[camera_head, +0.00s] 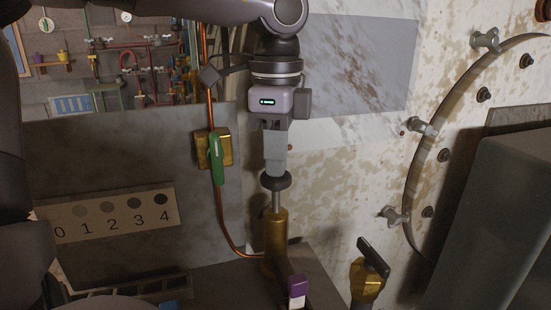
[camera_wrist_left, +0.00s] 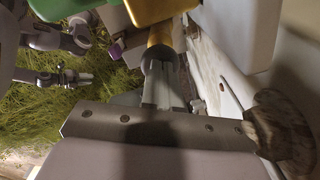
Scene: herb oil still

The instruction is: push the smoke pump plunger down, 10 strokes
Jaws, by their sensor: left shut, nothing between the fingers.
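The smoke pump stands upright in the head view, with a brass barrel (camera_head: 276,235), a pale rod (camera_head: 277,201) rising from it, and a dark round plunger knob (camera_head: 276,181) on top. My left gripper (camera_head: 275,172) points down directly over the knob. Its fingers are shut with nothing between them, and the tips appear at the knob's top; exact contact is hard to tell. In the left wrist view the shut fingers (camera_wrist_left: 163,88) reach toward the grey knob (camera_wrist_left: 158,56), with brass behind it. Some of the rod shows between knob and barrel.
A green lever (camera_head: 216,158) on a brass block and a copper pipe stand left of the pump. A purple-topped object (camera_head: 297,287) is close in front. A brass fitting with a dark handle (camera_head: 373,258) stands to the right. A numbered plate (camera_head: 108,215) is at left.

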